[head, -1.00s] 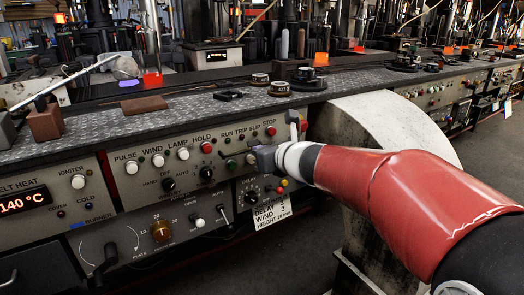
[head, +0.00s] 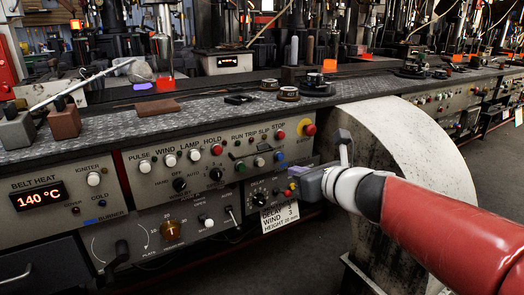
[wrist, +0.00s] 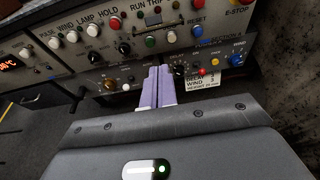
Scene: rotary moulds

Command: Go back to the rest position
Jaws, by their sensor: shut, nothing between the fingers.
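My gripper (wrist: 158,85) is shut and empty. In the wrist view its two pale fingers lie together in front of the control panel (wrist: 80,62), with the lower row of knobs around them. In the head view my gripper (head: 294,185) is at the right end of the panel, beside the small knobs and the white label card (head: 280,217). I cannot tell the exact gap between the fingertips and the panel. My red arm reaches in from the lower right.
A worn pale rounded housing (head: 420,150) stands right of the panel, close to my arm. The bench top (head: 210,115) above carries dark rings, a brown block (head: 157,108) and upright tools. A red emergency-stop button (head: 309,130) sticks out at the panel's upper right. Floor shows at right.

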